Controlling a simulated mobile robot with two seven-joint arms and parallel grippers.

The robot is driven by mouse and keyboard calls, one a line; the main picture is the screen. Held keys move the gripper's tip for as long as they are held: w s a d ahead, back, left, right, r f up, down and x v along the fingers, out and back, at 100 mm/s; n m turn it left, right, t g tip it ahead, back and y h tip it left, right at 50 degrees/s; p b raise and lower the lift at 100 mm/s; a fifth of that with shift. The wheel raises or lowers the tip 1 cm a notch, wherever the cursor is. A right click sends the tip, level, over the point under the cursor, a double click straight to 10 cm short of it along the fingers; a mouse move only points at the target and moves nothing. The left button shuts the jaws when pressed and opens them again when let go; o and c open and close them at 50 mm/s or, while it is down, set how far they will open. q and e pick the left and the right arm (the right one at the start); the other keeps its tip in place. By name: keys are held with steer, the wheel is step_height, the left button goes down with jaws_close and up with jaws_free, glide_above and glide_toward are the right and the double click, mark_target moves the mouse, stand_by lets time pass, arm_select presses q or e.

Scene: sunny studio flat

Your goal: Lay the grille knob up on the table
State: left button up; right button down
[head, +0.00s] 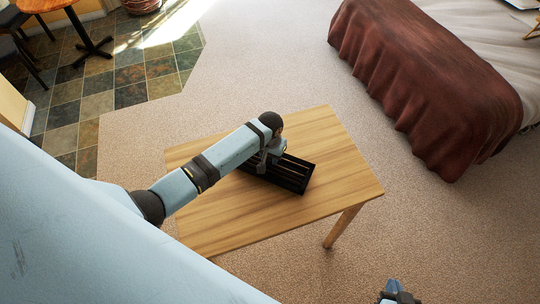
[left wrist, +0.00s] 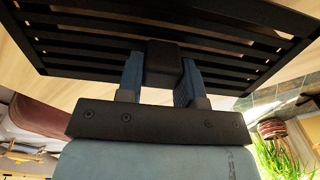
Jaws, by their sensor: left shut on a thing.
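The grille (head: 292,181) is a black slatted rectangle over the middle of the wooden table (head: 215,218). In the left wrist view, the grille (left wrist: 70,45) spans the top, with its block-like knob (left wrist: 163,65) between the two blue fingers. My left gripper (head: 270,158) is shut on that knob; the gripper also shows in the left wrist view (left wrist: 160,82). My left arm hides part of the grille in the head view. Whether the grille touches the tabletop is unclear. My right gripper (head: 398,293) is partly cut off at the bottom right edge, away from the table.
The tabletop is bare around the grille. A bed with a dark red cover (head: 425,85) stands at the upper right. A round table (head: 45,5) and chairs stand on the tiled floor at the upper left. Carpet surrounds the wooden table.

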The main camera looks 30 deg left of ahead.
arm_select(q)
steer(key=shift+f, duration=0.2)
steer(key=o, duration=0.9)
